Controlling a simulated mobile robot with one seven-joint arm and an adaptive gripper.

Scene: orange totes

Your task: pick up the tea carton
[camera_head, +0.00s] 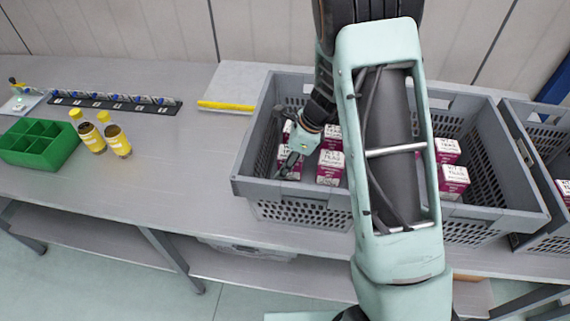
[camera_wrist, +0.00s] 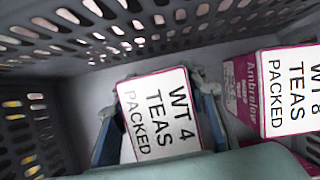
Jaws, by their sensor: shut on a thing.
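The tea carton (camera_wrist: 158,112), with a white top reading "WT 4 TEAS PACKED" and a thin magenta edge, is between the two fingers of my gripper (camera_wrist: 163,100) in the wrist view. The fingers are shut on its opposite sides. In the head view my gripper (camera_head: 290,163) reaches down into the left part of the grey crate (camera_head: 300,191), at a white and magenta carton there. I cannot tell whether the held carton still touches the crate floor. My arm hides the middle of the crate.
Another tea carton (camera_wrist: 285,95) stands close on the right in the wrist view. Several similar cartons, such as one near the middle (camera_head: 330,168) and one on the right (camera_head: 453,180), stand in the crate. Perforated crate walls (camera_wrist: 75,35) are close. A second grey crate (camera_head: 535,135) adjoins on the right.

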